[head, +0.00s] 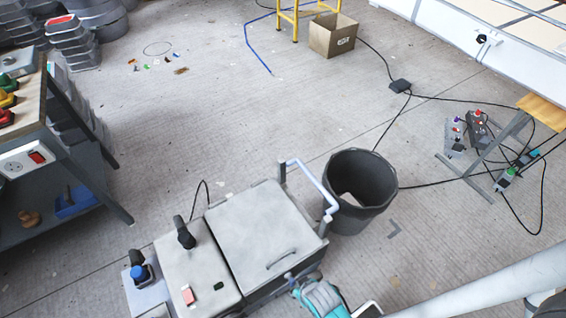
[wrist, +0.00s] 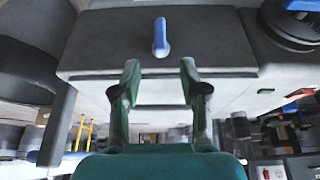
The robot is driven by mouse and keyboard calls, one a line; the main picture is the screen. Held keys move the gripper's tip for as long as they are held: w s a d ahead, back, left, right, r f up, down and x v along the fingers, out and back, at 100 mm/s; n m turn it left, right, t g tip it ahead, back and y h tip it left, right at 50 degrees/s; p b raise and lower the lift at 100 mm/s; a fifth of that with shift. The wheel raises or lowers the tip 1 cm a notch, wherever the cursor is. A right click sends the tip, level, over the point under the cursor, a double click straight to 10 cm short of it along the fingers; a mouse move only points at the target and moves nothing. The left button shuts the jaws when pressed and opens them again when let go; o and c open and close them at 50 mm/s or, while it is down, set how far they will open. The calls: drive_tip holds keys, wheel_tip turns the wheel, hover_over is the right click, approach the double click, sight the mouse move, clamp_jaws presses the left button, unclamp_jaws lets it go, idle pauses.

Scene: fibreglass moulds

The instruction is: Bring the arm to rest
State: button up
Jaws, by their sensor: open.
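My gripper (head: 318,296) shows at the bottom edge of the head view as a teal shape, partly cut off by the frame. A pale link of my arm crosses the lower right corner. In the wrist view my gripper (wrist: 160,82) points upward in the picture, with its two green fingers apart and nothing between them. A grey flat panel with a blue upright piece (wrist: 160,38) lies beyond the fingertips. I cannot tell how far it is from them.
A black bin (head: 362,185) stands near the gripper. A workbench (head: 62,150) is at the left. Cables and small tools lie on the floor at right, by a trestle (head: 490,150). A cardboard box (head: 333,38) stands at the back. The middle floor is mostly clear.

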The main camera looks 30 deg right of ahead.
drive_tip(key=s+r+t, duration=0.3)
drive_tip(key=s+r, duration=0.2)
drive_tip(key=r, duration=0.6)
drive_tip(key=s+r+t, duration=0.4)
drive_tip(key=s+r, duration=0.1)
drive_tip(key=r, duration=0.6)
drive_tip(key=s+r+t, duration=0.3)
drive_tip(key=s+r, duration=0.2)
drive_tip(key=r, duration=0.7)
drive_tip(key=shift+t, duration=0.3)
drive_tip(key=shift+c, duration=0.5)
